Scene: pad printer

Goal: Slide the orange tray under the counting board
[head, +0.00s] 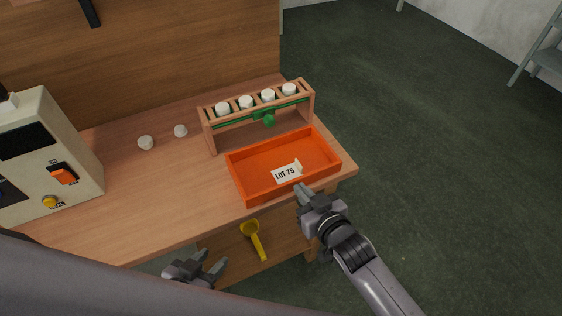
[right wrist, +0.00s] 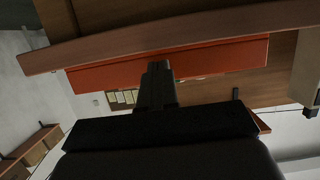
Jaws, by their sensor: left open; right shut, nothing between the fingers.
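The orange tray (head: 245,187) lies on the wooden table in front of the counting board, with a white "LOT 75" label on its near inside. The counting board (head: 211,136) is a wooden stand with white round pieces in its top and a green part at its front; it stands behind the tray. My right gripper (head: 300,187) is shut and empty at the tray's near right side; whether it touches cannot be told. In the right wrist view the tray (right wrist: 215,58) shows behind the fingers (right wrist: 157,68). My left gripper (head: 215,262) is open and empty before the table's front edge.
Two white pieces (head: 146,142) (head: 180,130) lie on the table left of the board. A beige machine (head: 50,150) with an orange switch stands at the left. A yellow scoop-like thing (head: 255,240) is at the table's front. The table (head: 160,190) is clear between machine and tray.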

